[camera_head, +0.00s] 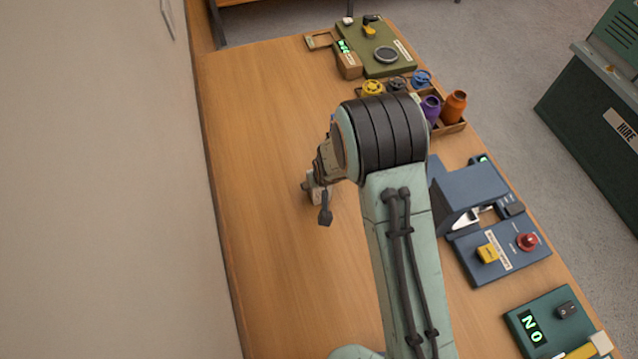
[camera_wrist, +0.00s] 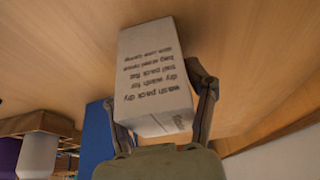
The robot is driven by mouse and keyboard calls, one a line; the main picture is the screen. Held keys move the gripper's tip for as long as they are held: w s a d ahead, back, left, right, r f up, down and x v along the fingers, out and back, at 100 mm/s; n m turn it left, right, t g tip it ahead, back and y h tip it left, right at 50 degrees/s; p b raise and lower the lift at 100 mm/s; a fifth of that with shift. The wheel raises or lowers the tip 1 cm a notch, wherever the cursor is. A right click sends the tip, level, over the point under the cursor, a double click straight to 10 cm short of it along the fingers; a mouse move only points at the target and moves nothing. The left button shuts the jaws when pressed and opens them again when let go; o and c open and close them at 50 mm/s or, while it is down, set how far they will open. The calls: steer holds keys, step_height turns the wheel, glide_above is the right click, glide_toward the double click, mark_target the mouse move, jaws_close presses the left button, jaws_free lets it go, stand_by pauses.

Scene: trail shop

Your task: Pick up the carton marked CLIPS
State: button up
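A white carton (camera_wrist: 155,80) fills the middle of the wrist view, with several lines of upside-down print such as "wash pack dry". I cannot read the word CLIPS on its visible faces. My gripper (camera_wrist: 160,95) has one finger on each side of this carton. The right finger is close against its edge; the left finger is partly hidden behind it. I cannot tell whether both fingers touch it. In the head view, my gripper (camera_head: 314,200) is low over the wooden table, around a small pale block (camera_head: 317,193) that is mostly hidden by the fingers.
A wooden tray (camera_head: 452,128) holds purple and orange bottles. Blue (camera_head: 500,255) and green (camera_head: 545,322) panels line the right edge. The table's left side (camera_head: 265,200) is clear.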

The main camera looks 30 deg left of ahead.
steer(key=shift+c, duration=0.8)
steer(key=shift+r, duration=0.1)
